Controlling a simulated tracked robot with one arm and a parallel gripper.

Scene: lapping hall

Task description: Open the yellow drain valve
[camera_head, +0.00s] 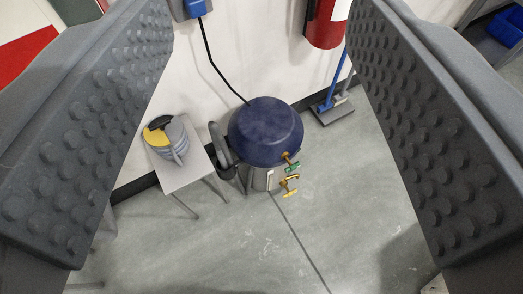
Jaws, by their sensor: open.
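The yellow drain valve (290,191) is a small yellow handle on a brass fitting, low on the side of a metal tank (259,179) with a dark blue domed lid (265,122). A green-handled valve (292,166) sits just above it on the same side. My gripper (258,215) is open, its two dark studded fingers at the left and right of the picture. The tank and both valves show in the gap between the fingers, well beyond them. Nothing is between the fingers, and neither finger touches the valve.
A small grey stool (181,172) left of the tank holds a grey and yellow object (168,138). A black cable (215,62) runs from a blue wall box (192,9) down behind the tank. A red extinguisher (324,25) and floor squeegee (333,110) stand behind. The front floor is clear.

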